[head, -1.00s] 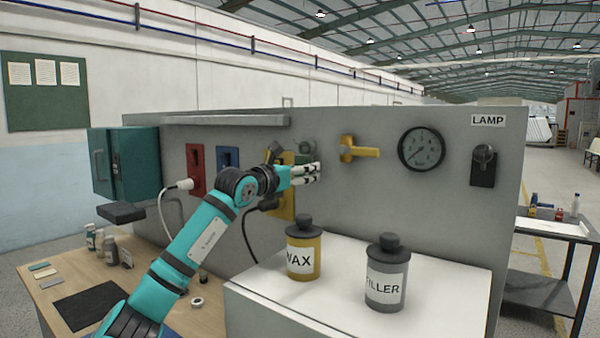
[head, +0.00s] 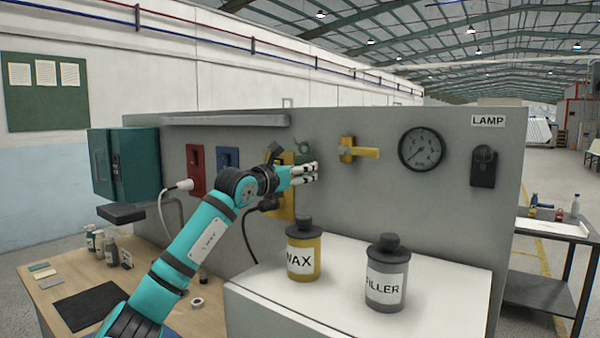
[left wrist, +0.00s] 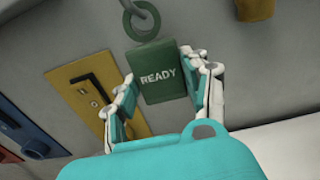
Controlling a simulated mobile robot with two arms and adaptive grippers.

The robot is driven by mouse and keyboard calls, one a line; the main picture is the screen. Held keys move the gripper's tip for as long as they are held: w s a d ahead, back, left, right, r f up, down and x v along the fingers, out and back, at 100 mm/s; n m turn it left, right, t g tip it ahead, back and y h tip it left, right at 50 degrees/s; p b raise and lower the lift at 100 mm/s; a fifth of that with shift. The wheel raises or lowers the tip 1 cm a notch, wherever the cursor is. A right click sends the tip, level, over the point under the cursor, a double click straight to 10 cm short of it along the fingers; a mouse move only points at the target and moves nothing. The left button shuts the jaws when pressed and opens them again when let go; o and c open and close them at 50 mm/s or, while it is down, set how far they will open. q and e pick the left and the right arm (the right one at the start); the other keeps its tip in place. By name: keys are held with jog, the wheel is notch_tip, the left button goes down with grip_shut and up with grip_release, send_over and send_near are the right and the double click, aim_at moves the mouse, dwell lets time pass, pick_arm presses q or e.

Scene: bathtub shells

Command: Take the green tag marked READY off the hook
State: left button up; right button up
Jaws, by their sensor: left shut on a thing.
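The green tag marked READY (left wrist: 158,85) hangs by a green ring (left wrist: 153,14) in the left wrist view. The ring is round a grey peg at the top of that view. My left gripper (left wrist: 163,67) has one finger at each side of the tag and is shut on it. In the head view my left gripper (head: 316,172) reaches the grey panel, and its fingers and wrist hide most of the tag. A bit of green (head: 303,149) shows just above the fingers. My right gripper is not in view.
A yellow lever (head: 365,152) and a round gauge (head: 421,148) are on the panel to the right. A yellow plate (left wrist: 92,88) is left of the tag. WAX (head: 303,263) and FILLER (head: 386,287) cans stand on the white ledge below.

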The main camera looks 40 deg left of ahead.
pick_arm(q)
jog(key=shift+r, duration=0.2)
jog(key=shift+r+p, duration=0.75)
jog(key=shift+r, duration=0.05)
jog(key=shift+r, duration=0.1)
jog(key=shift+s+b, duration=0.25)
jog(key=shift+b, duration=0.1)
jog(key=shift+s+d+b, duration=0.15)
jog(key=shift+s+b, duration=0.95)
jog(key=shift+s, duration=0.35)
jog(key=s+b, duration=0.3)
jog(key=s, duration=0.1)
jog(key=shift+d, duration=0.25)
